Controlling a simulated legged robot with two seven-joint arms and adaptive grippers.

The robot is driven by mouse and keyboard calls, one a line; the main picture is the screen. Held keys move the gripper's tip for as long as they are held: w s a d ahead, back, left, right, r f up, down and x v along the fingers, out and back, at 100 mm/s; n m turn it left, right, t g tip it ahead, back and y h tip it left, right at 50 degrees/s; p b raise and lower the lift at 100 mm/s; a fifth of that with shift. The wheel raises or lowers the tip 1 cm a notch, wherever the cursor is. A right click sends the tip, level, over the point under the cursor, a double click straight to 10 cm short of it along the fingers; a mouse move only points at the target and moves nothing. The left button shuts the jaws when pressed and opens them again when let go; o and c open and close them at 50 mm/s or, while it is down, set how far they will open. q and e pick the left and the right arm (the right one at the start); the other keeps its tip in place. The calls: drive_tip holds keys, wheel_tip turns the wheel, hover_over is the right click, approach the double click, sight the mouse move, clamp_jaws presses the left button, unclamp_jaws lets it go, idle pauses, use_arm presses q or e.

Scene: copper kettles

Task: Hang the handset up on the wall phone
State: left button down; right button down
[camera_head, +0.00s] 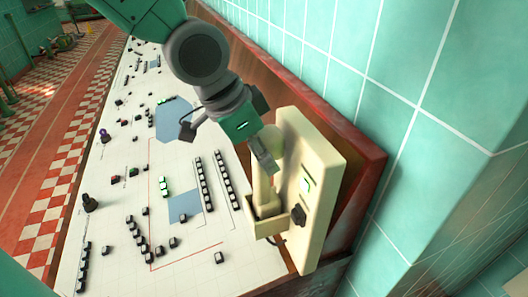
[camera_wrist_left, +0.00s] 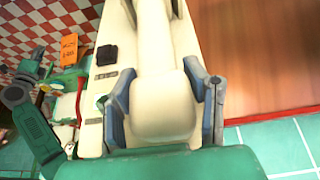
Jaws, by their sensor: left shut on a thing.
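The wall phone (camera_head: 322,178) is a cream upright panel with a green lit button and a black knob, beside the tiled wall. A box-like cradle (camera_head: 268,226) juts from its lower left side. The cream handset (camera_head: 262,186) stands nearly upright close along the panel, its lower end at the cradle and seemingly inside it. My left gripper (camera_head: 268,151) is shut on the handset near its upper end. In the left wrist view the handset (camera_wrist_left: 162,108) lies between the two fingers, with the panel (camera_wrist_left: 112,30) behind it. Its far end is out of that view. My right gripper is not seen.
A white control desk (camera_head: 130,205) with many small black buttons and blue panels spreads left of the phone. A red-brown wooden ledge (camera_head: 372,165) runs behind the phone, against the turquoise tiled wall (camera_head: 420,70). A checkered floor (camera_head: 45,160) lies at far left.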

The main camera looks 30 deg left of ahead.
use_arm(q)
drive_tip(key=shift+f+b, duration=0.45)
drive_tip(key=shift+f, duration=0.25)
drive_tip(key=c, duration=0.8)
unclamp_jaws()
drive_tip(key=shift+o, duration=0.4)
drive_tip(key=shift+p+v, duration=1.45)
drive_tip(key=shift+v, duration=0.05)
drive_tip(key=shift+p+v, duration=0.35)
drive_tip(key=shift+v, duration=2.2)
drive_tip(key=shift+s+f, duration=0.1)
drive_tip(key=shift+f, duration=0.05)
